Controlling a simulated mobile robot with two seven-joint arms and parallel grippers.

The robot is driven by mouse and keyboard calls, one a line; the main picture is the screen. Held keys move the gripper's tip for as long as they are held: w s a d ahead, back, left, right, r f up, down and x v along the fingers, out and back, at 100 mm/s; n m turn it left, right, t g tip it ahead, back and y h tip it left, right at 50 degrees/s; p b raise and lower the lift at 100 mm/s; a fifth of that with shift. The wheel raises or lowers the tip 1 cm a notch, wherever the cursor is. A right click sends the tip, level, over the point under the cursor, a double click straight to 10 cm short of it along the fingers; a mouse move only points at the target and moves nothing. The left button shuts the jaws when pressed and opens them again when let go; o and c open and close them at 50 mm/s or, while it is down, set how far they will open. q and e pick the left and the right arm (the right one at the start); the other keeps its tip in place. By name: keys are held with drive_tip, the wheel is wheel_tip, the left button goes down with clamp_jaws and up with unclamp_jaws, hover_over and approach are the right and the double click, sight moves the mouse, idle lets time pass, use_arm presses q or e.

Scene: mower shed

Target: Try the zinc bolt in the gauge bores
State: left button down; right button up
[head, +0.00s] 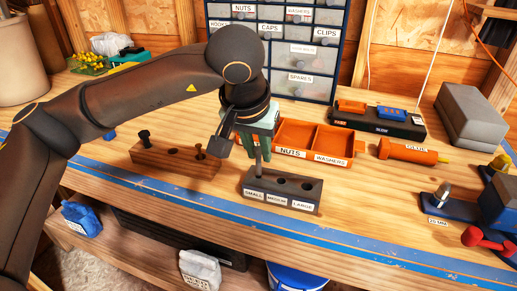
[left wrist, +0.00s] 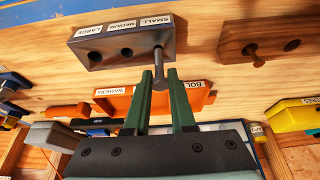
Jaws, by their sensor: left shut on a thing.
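The grey gauge block (head: 283,206) stands on the bench with labels SMALL, MEDIUM and LARGE; it also shows at the top of the left wrist view (left wrist: 110,50). Its medium and large bores show as empty dark holes. My left gripper (head: 255,150) is over the small end, its green fingers pointing down and shut on the zinc bolt (head: 259,163). In the left wrist view the grey bolt (left wrist: 159,68) runs from between the fingertips to the small bore. Its lower end meets the bore; I cannot tell how deep it sits. My right gripper is out of view.
An orange glue tube (head: 405,151) and a blue-and-red vise (head: 490,205) are at right. The front strip is clear.

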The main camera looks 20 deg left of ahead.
sight(259, 149)
use_arm(q)
drive_tip(key=shift+f+b, duration=0.35)
drive_tip(key=shift+f, duration=0.05)
drive_tip(key=shift+r, duration=0.15)
drive_tip(key=shift+r+p, duration=2.1)
drive_tip(key=shift+r, duration=0.75)
drive_tip(key=d+p, duration=0.2)
drive_tip(key=p, duration=0.2)
drive_tip(key=d+p, duration=0.2)
drive_tip(key=p, duration=0.2)
drive_tip(key=shift+d+r, duration=0.2)
drive_tip(key=shift+d, duration=0.1)
